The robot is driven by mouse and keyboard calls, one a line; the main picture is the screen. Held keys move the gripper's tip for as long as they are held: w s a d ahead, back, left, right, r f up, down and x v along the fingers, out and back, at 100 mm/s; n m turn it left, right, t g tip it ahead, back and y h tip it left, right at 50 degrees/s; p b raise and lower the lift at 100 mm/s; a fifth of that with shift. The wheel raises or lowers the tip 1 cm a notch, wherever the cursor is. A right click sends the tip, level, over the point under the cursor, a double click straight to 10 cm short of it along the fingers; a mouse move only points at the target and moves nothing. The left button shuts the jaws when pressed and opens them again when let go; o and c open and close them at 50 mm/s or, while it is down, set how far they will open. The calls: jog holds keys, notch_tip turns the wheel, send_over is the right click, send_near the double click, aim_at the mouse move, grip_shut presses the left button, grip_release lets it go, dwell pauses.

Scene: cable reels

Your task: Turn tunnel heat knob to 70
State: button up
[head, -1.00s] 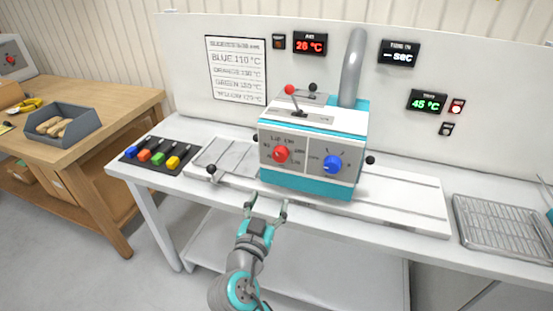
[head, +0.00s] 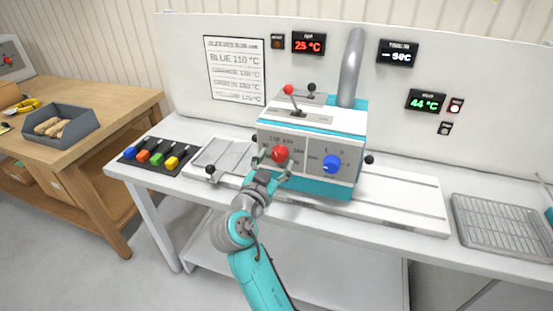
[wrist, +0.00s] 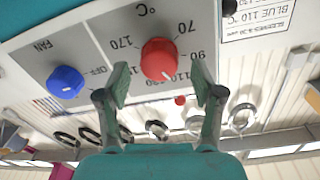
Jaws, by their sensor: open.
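The tunnel heat knob is the red knob (head: 281,154) on the left half of the front panel of the teal and white machine (head: 312,190). In the wrist view, which is turned over, the red knob (wrist: 159,59) sits between scale numbers 70, 90, 110 and 170 with a °C mark. A light mark on its lower side appears to face the 110 area, but I cannot read it exactly. My gripper (head: 273,166) is open in front of the knob. In the wrist view its fingertips (wrist: 161,82) are spread to either side of the knob, apparently not touching it.
A blue fan knob (head: 332,164) is on the panel's right half. Black-knobbed levers stick out at the machine's sides. A red display (head: 309,43) reads about 25 °C, a green one (head: 426,101) 44 °C. A wire rack (head: 500,221) lies at the right.

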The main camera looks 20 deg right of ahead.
jog(key=shift+w+d, duration=0.5)
jog(key=shift+w, duration=0.05)
jog(key=c, duration=1.1)
jog(key=shift+c, duration=0.2)
